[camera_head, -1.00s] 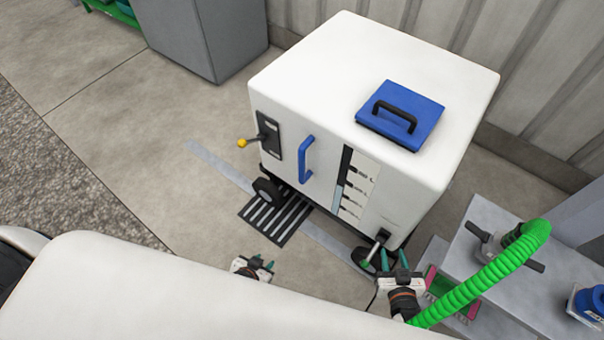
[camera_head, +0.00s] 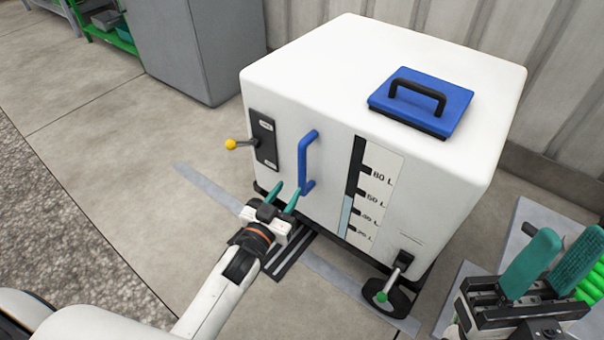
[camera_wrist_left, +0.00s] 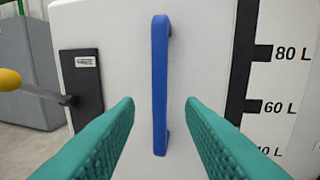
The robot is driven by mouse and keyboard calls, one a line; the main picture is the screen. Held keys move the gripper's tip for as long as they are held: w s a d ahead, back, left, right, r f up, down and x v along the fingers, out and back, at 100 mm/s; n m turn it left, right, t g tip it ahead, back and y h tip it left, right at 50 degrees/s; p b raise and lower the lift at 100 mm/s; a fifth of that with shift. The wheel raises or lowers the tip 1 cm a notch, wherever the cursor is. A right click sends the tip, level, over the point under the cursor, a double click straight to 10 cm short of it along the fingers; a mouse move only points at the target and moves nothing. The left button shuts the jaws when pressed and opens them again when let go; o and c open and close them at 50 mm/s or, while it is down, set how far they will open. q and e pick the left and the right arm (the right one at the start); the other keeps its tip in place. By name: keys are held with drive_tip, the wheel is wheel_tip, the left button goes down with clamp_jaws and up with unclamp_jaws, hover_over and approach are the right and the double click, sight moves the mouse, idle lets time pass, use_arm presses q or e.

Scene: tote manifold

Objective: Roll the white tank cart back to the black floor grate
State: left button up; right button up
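The white tank cart (camera_head: 330,110) stands upright on wheels, with a blue lid, a level scale and a yellow-knobbed lever (camera_head: 231,144) on its front. Its blue vertical handle (camera_head: 307,160) is on the front face. The black floor grate (camera_head: 290,258) lies by the cart's front lower edge, partly hidden by my left arm. My left gripper (camera_head: 284,198) is open just in front of the blue handle. In the left wrist view the handle (camera_wrist_left: 160,85) stands between the open fingers, touching neither. My right gripper (camera_head: 548,264) is open and empty at the lower right, apart from the cart.
A green ribbed hose (camera_head: 592,285) and a grey platform (camera_head: 530,215) are at the right. A green-handled lever (camera_head: 382,297) sits by the cart's front wheel. A grey cabinet (camera_head: 190,45) stands behind left. The floor left of the cart is clear.

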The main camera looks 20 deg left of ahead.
sight(300, 172)
use_arm(q)
drive_tip(key=w, duration=0.3)
drive_tip(key=w+d+b, duration=0.1)
drive_tip(key=w, duration=0.2)
drive_tip(key=w+b, duration=0.1)
drive_tip(key=w, duration=0.1)
drive_tip(key=shift+w+d, duration=0.15)
drive_tip(key=shift+w, duration=0.25)
clamp_jaws()
